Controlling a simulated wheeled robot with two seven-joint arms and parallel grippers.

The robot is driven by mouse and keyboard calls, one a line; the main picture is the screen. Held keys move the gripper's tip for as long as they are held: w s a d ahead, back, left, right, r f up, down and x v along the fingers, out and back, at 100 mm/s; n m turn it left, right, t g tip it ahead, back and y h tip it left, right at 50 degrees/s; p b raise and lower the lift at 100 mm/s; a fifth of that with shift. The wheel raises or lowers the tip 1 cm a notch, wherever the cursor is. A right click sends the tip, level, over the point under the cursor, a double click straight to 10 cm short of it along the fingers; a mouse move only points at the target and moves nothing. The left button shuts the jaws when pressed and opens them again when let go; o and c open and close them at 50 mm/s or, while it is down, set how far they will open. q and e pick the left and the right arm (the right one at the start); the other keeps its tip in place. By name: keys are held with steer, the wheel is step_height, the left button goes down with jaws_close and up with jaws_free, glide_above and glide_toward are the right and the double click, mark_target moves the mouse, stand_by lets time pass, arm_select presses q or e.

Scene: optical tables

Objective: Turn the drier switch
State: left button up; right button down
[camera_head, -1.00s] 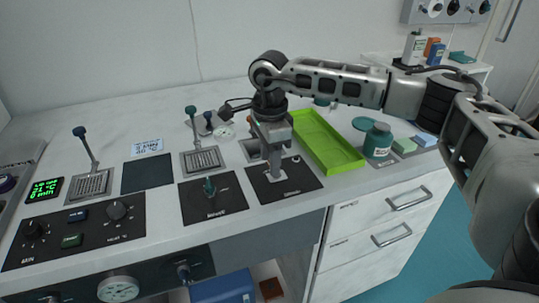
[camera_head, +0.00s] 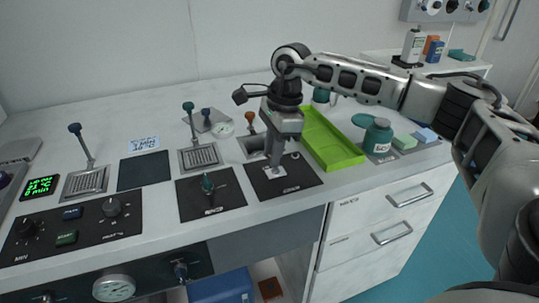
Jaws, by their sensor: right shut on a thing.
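My right gripper (camera_head: 273,172) reaches down from the right onto a black square panel (camera_head: 300,181) near the table's front edge. Its fingers are shut on a small switch on that panel, which they mostly hide; I cannot tell its angle. The panel's label is too small to read. To its left, another black panel (camera_head: 229,197) carries a green knob (camera_head: 208,184), apart from the gripper. My left gripper is not in view.
A green tray (camera_head: 345,156) and a teal jar (camera_head: 378,135) stand right of the gripper. Gratings with levers (camera_head: 199,158) and a control panel (camera_head: 75,230) with knobs and buttons lie left. Drawers (camera_head: 370,235) are below the edge.

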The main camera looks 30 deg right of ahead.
steer(key=shift+s+d+f+t+y+b, duration=0.1)
steer(key=shift+d+f+t+y+b, duration=0.2)
steer(key=shift+d+y+b, duration=0.4)
steer(key=shift+s+d+y+b, duration=0.1)
steer(key=shift+d+y+b, duration=0.15)
steer(key=shift+y+b, duration=0.9)
steer(key=y+b, duration=0.1)
steer(key=b, duration=0.1)
steer(key=d+t+y+b, duration=0.1)
steer(key=b, duration=0.1)
steer(key=shift+s+d+f, duration=0.1)
steer(key=shift+s+f, duration=0.05)
steer(key=shift+f, duration=0.15)
steer(key=shift+d+f+y+b, duration=0.1)
steer(key=shift+d+y+b, duration=0.2)
steer(key=shift+y+b, duration=0.75)
steer(key=shift+s+d+t+b, duration=0.1)
steer(key=shift+t+b, duration=0.2)
steer(key=shift+b, duration=0.25)
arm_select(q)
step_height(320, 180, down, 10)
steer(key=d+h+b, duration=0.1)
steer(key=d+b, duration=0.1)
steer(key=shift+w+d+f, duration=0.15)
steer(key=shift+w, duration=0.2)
arm_select(e)
steer(key=shift+d+y, duration=0.25)
steer(key=shift+y, duration=0.65)
